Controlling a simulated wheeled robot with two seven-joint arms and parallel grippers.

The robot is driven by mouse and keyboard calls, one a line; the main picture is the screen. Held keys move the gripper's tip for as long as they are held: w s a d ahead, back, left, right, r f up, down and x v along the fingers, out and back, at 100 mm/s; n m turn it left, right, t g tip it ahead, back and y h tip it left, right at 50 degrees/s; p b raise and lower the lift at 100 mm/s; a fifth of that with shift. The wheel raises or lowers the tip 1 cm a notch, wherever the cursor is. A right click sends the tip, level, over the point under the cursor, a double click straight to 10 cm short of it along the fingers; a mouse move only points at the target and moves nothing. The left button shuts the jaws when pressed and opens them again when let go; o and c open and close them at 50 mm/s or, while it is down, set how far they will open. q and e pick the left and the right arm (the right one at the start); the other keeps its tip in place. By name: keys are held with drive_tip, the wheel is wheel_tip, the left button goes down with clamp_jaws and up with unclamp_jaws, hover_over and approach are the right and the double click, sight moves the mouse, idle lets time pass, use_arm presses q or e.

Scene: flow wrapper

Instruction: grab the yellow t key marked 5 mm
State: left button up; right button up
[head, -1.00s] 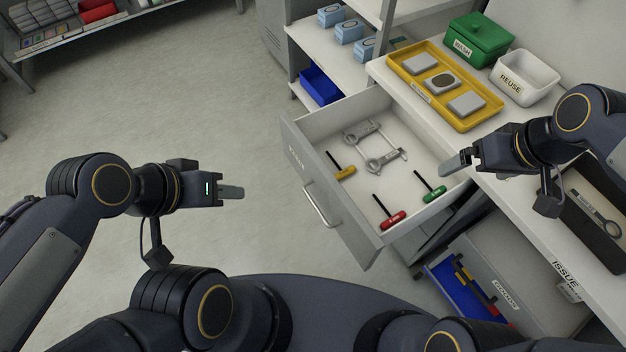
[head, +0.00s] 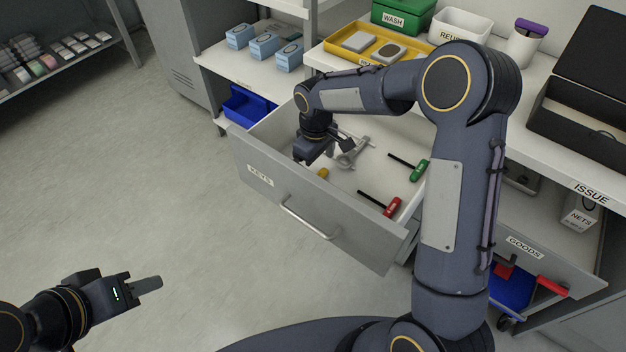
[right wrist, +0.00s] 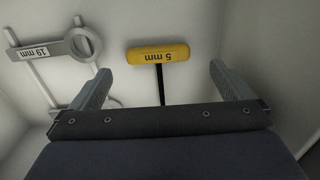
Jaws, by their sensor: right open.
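The yellow T key (right wrist: 158,54) marked 5 mm lies on the drawer floor in the right wrist view, its black shaft running down out of sight behind my gripper body. In the head view only a bit of its yellow handle (head: 323,173) shows beside my right gripper. My right gripper (right wrist: 158,80) is open, with its fingers on either side of the key's line; it is above the key and holds nothing. In the head view my right gripper (head: 308,158) is inside the drawer, fingertips hidden. My left gripper (head: 148,285) is over the floor at lower left, its fingers seen edge-on.
The open KEYS drawer (head: 262,178) also holds a red key (head: 391,207), a green key (head: 420,170) and a grey 19 mm tool (right wrist: 85,42). Drawer walls stand close around my right gripper. A GOODS drawer (head: 540,255) is open at right.

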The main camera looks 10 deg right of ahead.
drive_tip(key=f, duration=0.4)
drive_tip(key=shift+w+f+b, duration=0.2)
drive_tip(key=shift+b, duration=0.2)
drive_tip(key=c, duration=1)
drive_tip(key=shift+r, duration=0.15)
drive_tip(key=shift+c, duration=0.2)
